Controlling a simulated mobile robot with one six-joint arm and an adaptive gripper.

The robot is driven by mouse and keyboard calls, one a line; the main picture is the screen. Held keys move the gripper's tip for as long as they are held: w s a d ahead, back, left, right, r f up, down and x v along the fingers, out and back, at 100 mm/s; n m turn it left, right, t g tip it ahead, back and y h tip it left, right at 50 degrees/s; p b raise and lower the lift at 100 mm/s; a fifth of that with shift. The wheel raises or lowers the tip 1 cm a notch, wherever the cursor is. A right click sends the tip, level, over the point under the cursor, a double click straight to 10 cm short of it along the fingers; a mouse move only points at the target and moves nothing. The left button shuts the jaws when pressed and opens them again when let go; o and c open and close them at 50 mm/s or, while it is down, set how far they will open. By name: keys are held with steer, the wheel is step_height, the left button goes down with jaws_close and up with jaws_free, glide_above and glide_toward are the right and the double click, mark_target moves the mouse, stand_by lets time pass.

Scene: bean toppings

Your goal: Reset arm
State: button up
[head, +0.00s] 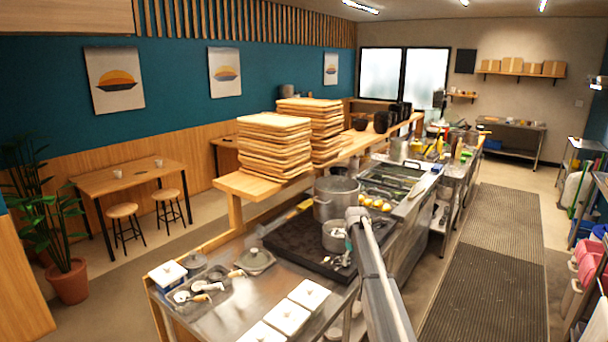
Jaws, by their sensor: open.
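My arm rises from the bottom of the head view, and its upper end stands in front of the small metal pot (334,236). My gripper (340,262) appears as small silvery parts below that end, low over the dark stovetop (290,248). It is open, and I see nothing held in it. Its fingertips are too small to make out clearly, and I cannot tell whether they touch the stovetop. A large steel pot (335,199) stands just behind the small pot.
Lidded white containers (287,316) and a grey lidded pan (255,261) stand on the near steel counter (225,315). Food trays (385,185) lie beyond the pots. The matted aisle (490,270) at right is clear.

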steer(key=s+f+m+b, duration=0.2)
steer(key=s+f+b, duration=0.1)
steer(key=s, duration=1.2)
steer(key=s+a+f+m+b, duration=0.1)
steer(key=s+f+m+b, duration=0.1)
steer(key=s, duration=1.3)
steer(key=s+f+m+b, duration=0.2)
steer(key=s+f+b, duration=0.3)
steer(key=s, duration=1.1)
steer(key=shift+a, duration=0.2)
